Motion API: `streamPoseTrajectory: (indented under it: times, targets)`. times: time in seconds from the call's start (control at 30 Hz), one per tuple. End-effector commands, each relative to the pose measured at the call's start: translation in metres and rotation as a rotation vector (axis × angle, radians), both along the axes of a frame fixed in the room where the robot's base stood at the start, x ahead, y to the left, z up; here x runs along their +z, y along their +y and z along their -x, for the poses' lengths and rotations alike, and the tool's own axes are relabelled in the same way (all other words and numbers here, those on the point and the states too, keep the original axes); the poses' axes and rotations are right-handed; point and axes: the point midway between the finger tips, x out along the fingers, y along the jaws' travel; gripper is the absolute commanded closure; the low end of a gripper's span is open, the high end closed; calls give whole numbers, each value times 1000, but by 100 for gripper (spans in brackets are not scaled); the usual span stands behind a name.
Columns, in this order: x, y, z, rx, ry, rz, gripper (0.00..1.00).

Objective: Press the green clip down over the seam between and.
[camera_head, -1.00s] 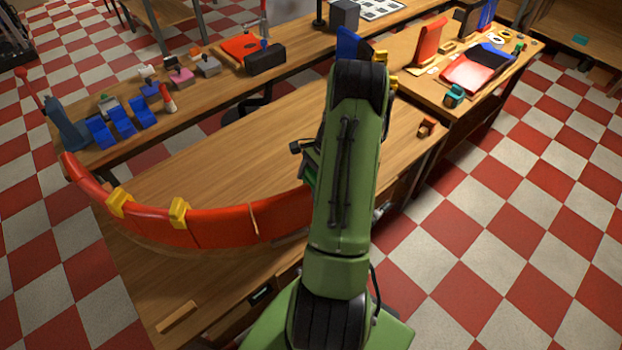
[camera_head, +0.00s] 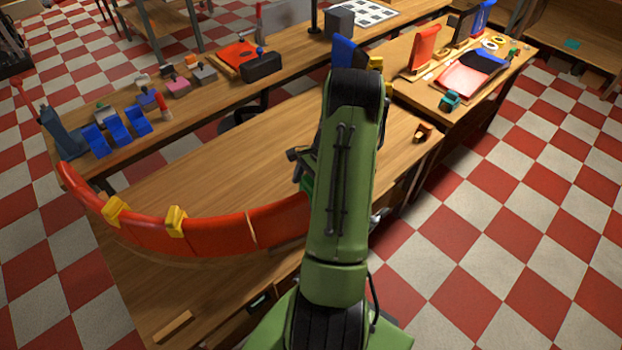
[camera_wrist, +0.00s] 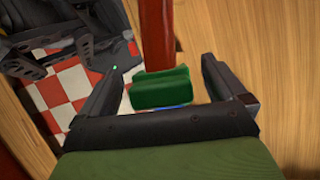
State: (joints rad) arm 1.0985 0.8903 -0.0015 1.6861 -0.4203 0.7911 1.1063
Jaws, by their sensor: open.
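In the wrist view the green clip (camera_wrist: 160,88) lies between the two spread fingers of my gripper (camera_wrist: 159,68), with space on both sides. It is at the near end of a red strip (camera_wrist: 156,35) that runs up the picture; I cannot tell whether it is pressed on. In the head view the red curved band (camera_head: 215,235) bends around the near side of the table, with seams across it and two yellow clips (camera_head: 115,211) (camera_head: 176,221) over it. My arm hides the band's right end and most of my gripper there.
The wooden table (camera_head: 240,150) is clear inside the curve. Blue stands (camera_head: 117,132), a black case (camera_head: 262,66) and a red tray (camera_head: 235,54) are on the back bench. A small orange-brown block (camera_head: 423,132) sits near the table's right end.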

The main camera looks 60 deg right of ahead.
Motion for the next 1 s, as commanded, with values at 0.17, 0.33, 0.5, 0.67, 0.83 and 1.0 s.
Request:
streamPoseTrajectory:
  times: [0.17, 0.33, 0.5, 0.67, 0.83, 1.0]
  targets:
    - [34, -15, 5, -3, -5, 7, 2]
    - [81, -32, 12, -3, -5, 6, 2]
    - [122, -47, 18, -3, -3, 6, 2]
    - [141, -55, 21, -1, -2, 3, 2]
    - [144, -56, 21, 0, -1, 1, 2]
    - [143, -56, 21, 0, -1, 1, 2]
